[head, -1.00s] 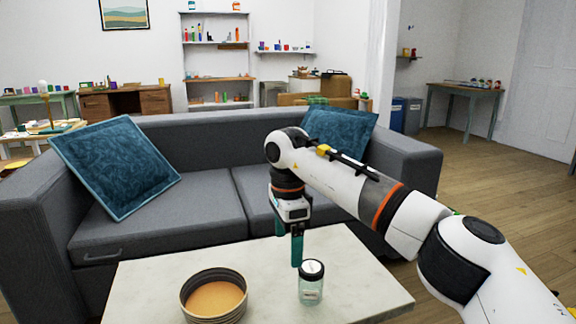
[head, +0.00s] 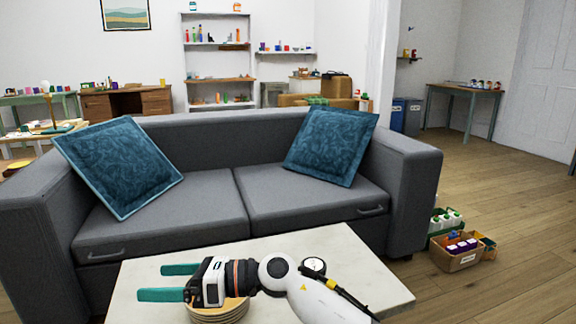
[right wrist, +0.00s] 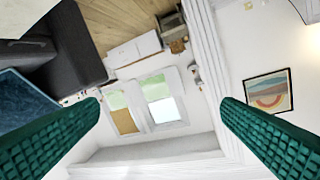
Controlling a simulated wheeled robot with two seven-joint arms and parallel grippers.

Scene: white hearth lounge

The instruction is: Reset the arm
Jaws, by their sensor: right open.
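My right gripper (head: 166,282) is over the left part of the light table in the head view. Its two teal fingers point left and are spread apart with nothing between them. The right wrist view also shows the two green fingers (right wrist: 160,130) wide apart and empty, with walls and windows beyond. My right arm lies low across the table, partly hiding a round bowl (head: 222,313) and a jar, of which the dark lid (head: 314,265) shows. My left gripper is not in view.
The pale table (head: 340,245) stands in front of a grey sofa (head: 200,190) with two blue cushions (head: 120,168). A box of small items (head: 458,255) sits on the floor at the right. The wooden floor (head: 500,180) beyond is clear.

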